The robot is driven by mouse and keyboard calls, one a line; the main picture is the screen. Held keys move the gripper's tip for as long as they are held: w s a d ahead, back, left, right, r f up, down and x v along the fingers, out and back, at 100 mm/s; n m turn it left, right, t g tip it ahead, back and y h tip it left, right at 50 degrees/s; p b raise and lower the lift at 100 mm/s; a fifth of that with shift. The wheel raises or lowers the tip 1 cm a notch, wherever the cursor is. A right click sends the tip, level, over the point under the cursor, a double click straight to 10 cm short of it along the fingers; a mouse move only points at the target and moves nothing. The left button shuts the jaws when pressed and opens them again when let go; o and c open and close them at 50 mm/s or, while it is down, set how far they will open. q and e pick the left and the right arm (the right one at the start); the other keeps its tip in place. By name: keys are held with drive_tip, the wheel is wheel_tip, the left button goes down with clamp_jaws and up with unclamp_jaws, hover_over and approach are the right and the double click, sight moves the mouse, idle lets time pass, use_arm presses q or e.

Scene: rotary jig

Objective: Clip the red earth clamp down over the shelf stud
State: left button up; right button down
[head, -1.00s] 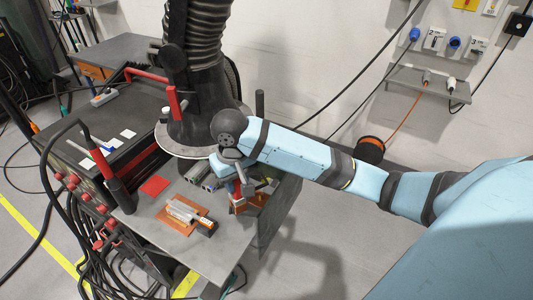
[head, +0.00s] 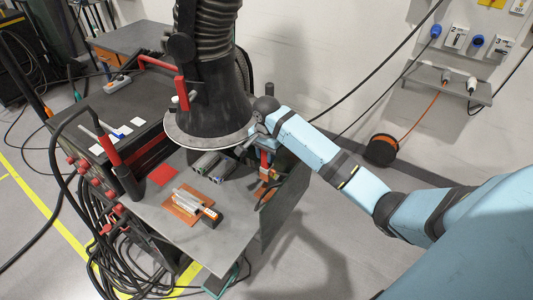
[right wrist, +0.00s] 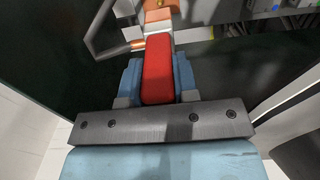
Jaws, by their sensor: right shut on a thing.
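The red earth clamp (right wrist: 158,72) is between the two blue fingers of my right gripper (right wrist: 158,76) in the right wrist view. The gripper is shut on it. Copper-coloured jaws (right wrist: 158,16) show beyond its red handle. In the head view my right gripper (head: 264,143) is at the right edge of the grey shelf (head: 228,226), beside the black hood. The red clamp (head: 264,160) hangs below it, partly hidden by the gripper. I cannot make out the stud, or whether the jaws touch anything. My left gripper is not in view.
The black extraction hood (head: 211,105) with its wide rim stands close to my right gripper. An orange mat (head: 178,215) with pale rods lies on the shelf, near a red square (head: 163,174) and grey cylinders (head: 208,163). A black welding machine (head: 100,115) and cables are at left.

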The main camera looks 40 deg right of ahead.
sight(266, 172)
drive_tip(key=shift+a, duration=0.1)
drive_tip(key=shift+f, duration=3.85)
drive_tip(key=shift+f, duration=0.5)
drive_tip(key=c, duration=0.8)
unclamp_jaws()
wheel_tip(266, 172, up, 14)
drive_tip(key=shift+f+b, duration=0.1)
drive_tip(key=shift+b, duration=0.4)
